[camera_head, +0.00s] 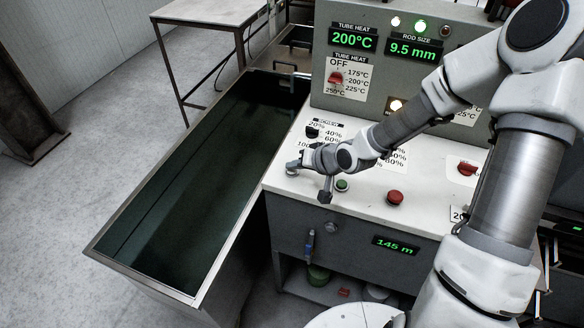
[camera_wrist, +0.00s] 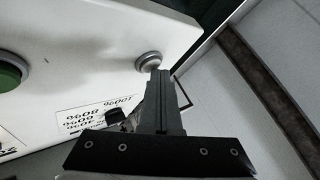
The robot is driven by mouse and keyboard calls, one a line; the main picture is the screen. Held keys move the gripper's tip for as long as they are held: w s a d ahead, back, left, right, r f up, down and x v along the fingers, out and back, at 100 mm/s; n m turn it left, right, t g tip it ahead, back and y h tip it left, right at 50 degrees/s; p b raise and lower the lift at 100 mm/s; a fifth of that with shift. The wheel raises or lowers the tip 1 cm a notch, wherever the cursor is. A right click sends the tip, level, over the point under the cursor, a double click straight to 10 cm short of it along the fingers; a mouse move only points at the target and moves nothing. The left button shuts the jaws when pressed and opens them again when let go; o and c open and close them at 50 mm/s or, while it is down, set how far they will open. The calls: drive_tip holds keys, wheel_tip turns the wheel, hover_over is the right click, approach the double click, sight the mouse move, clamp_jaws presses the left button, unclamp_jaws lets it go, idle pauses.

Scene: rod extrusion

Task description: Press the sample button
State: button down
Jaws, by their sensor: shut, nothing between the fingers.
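A pale grey round button (camera_head: 292,168) sits at the left front corner of the white console top. It also shows in the wrist view (camera_wrist: 149,60), just past my fingertips. No label naming it as the sample button is readable. My gripper (camera_head: 301,165) is shut and empty, right beside this button. In the wrist view my closed fingers (camera_wrist: 158,74) point at the button and overlap its near edge. I cannot tell whether they touch it or whether it is pressed down.
A green button (camera_head: 342,185) and a red button (camera_head: 396,197) stand to the right on the console top (camera_head: 430,185). A long dark trough (camera_head: 205,175) lies left of the console. An upright panel (camera_head: 372,75) with lit displays stands behind.

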drive_tip(key=shift+r+p, duration=0.6)
drive_tip(key=shift+r, duration=0.15)
